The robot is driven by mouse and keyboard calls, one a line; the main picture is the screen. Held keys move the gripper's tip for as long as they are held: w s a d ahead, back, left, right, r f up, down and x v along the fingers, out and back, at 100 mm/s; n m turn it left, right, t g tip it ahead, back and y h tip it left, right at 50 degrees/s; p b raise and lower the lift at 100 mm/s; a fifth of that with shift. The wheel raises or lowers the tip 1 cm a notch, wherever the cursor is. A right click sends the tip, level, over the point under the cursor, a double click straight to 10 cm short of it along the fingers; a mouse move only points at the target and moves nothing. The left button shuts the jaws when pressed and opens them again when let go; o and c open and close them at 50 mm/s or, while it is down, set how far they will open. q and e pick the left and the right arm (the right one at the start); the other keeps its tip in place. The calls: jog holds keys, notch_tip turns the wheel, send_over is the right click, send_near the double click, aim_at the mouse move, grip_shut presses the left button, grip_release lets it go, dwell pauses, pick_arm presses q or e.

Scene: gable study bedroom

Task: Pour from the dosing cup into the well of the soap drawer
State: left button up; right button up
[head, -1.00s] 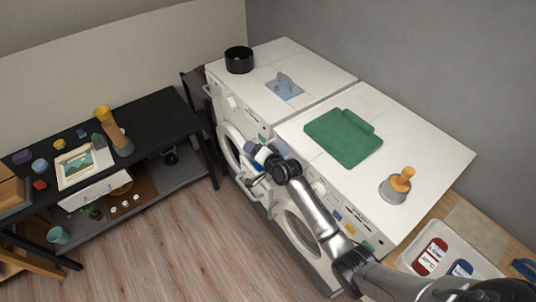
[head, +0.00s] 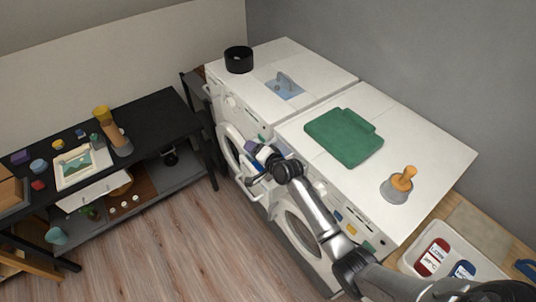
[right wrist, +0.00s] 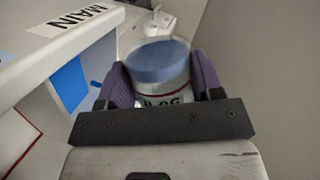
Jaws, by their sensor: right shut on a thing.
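My right gripper (head: 261,153) is at the front of the left washing machine (head: 305,73), high up near its panel. In the right wrist view its purple fingers (right wrist: 160,80) are shut on the dosing cup (right wrist: 155,92), a pale cup with dark lettering and blue liquid (right wrist: 158,62) inside. The soap drawer (right wrist: 45,42), white with a "MAIN" label, is close on the left of the cup in that view. A blue patch (right wrist: 70,84) shows below the label. I cannot tell whether the liquid is flowing into the well. My left gripper is out of view.
The machine tops hold a black pot (head: 239,60), a blue object (head: 284,84), a folded green cloth (head: 343,136) and an orange-handled item (head: 398,187). A black bench (head: 150,125) with small objects stands left. A white tub (head: 452,262) is at lower right. Open wood floor (head: 165,235) lies between.

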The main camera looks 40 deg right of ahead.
jog(key=shift+f, duration=0.1)
jog(key=shift+f+m+b, duration=0.1)
jog(key=shift+m+b, duration=0.2)
jog(key=shift+b, duration=0.2)
jog(key=shift+d+f+y, duration=0.1)
jog(key=shift+d+y, duration=0.05)
jog(key=shift+y, duration=0.15)
jog(key=shift+d+f+m+b, duration=0.2)
jog(key=shift+d+m+b, duration=0.1)
jog(key=shift+m+b, duration=0.15)
dwell(0.5)
jog(key=shift+d+f+m+b, duration=0.15)
jog(key=shift+d+m+b, duration=0.1)
jog(key=shift+d+b, duration=0.05)
dwell(0.4)
jog(key=shift+d+m+y, duration=0.1)
jog(key=shift+m+y, duration=0.2)
dwell(0.3)
jog(key=shift+d+r+m, duration=0.1)
jog(key=shift+r+m, duration=0.15)
jog(key=shift+m, duration=0.05)
dwell(0.5)
jog(key=shift+r+m+t+y, duration=0.1)
jog(key=shift+m+t+y, duration=0.2)
dwell(0.3)
